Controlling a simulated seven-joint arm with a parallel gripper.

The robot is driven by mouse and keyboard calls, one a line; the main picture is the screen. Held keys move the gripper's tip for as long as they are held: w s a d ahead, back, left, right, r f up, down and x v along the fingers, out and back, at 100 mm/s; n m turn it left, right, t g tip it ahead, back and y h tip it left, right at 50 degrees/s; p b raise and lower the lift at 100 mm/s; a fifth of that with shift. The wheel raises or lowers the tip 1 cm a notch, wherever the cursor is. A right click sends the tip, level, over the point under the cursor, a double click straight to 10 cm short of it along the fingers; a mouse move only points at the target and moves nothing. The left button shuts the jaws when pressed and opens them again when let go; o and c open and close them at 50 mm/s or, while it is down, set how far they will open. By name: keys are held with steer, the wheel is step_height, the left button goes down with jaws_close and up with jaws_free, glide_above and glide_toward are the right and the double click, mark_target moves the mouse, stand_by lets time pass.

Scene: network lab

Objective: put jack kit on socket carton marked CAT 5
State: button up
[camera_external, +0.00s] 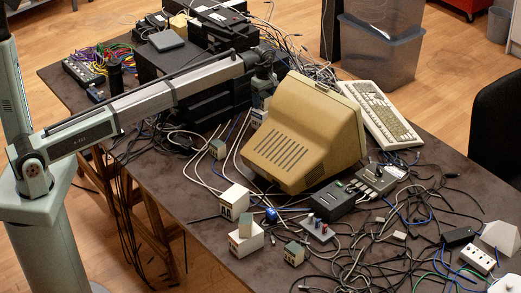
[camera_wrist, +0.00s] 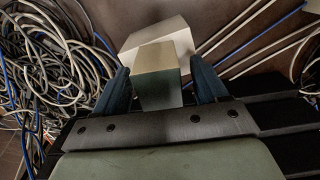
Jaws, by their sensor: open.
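In the external view my gripper (camera_external: 263,88) is over this white carton (camera_external: 258,117), beside the beige monitor. Its label is too small to read, so I cannot tell whether it says CAT 5.
The beige monitor (camera_external: 305,135) stands right of my gripper, black equipment (camera_external: 205,95) left. Loose cables cover much of the table.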

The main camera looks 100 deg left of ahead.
mark_target(264, 94)
step_height(264, 94, up, 12)
steer(key=shift+f, duration=0.1)
stand_by(0.4)
